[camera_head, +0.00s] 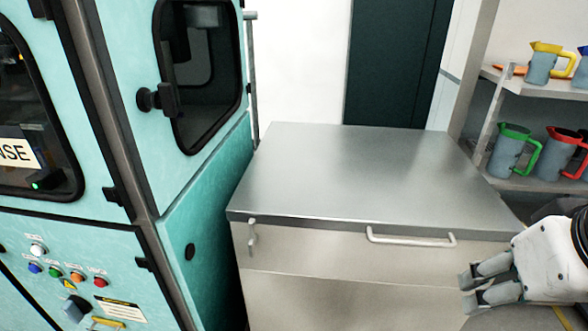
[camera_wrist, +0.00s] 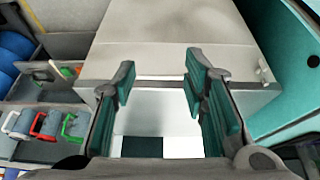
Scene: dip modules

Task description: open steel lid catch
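A closed steel lid (camera_head: 350,175) tops a steel chest (camera_head: 340,290) in the head view. The small upright catch (camera_head: 252,236) is on the chest's front, near its upper left corner. In the wrist view, which looks upside down, the catch (camera_wrist: 262,68) shows small at the right, outside my fingers. A bar handle (camera_head: 410,238) lies along the front edge of the lid, right of the middle. My gripper (camera_head: 468,291) is at the lower right of the head view, in front of the chest and well right of the catch. In the wrist view my gripper (camera_wrist: 163,85) is open and empty.
A turquoise machine (camera_head: 205,230) with a window and buttons stands close along the chest's left side. Shelves (camera_head: 530,88) with several coloured-rim jugs stand at the right. A dark door (camera_head: 397,65) is behind the chest. The lid's top is bare.

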